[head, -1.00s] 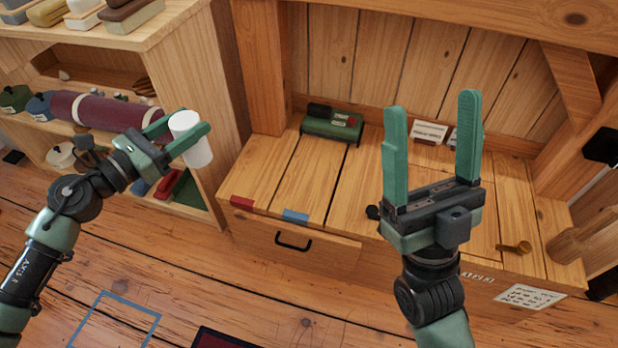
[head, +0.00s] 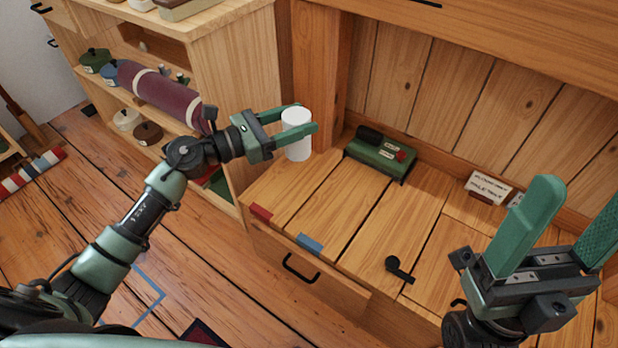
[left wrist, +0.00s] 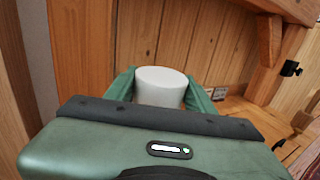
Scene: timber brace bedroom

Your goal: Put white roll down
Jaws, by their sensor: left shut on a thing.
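The white roll (head: 297,140) is upright between the fingers of my left gripper (head: 300,119), which is shut on it. In the head view it overlaps the back left part of the wooden bench top (head: 325,190); whether its base touches the wood I cannot tell. The left wrist view also shows the white roll (left wrist: 161,86) between the green fingers, with its lower part hidden by the gripper body. My right gripper (head: 575,225) is open and empty at the right of the head view, over the bench's right part.
A green box (head: 380,160) stands at the back of the bench, right of the roll. A red patch (head: 261,212) and a blue patch (head: 309,244) mark the front edge. A shelf unit (head: 235,75) stands at left.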

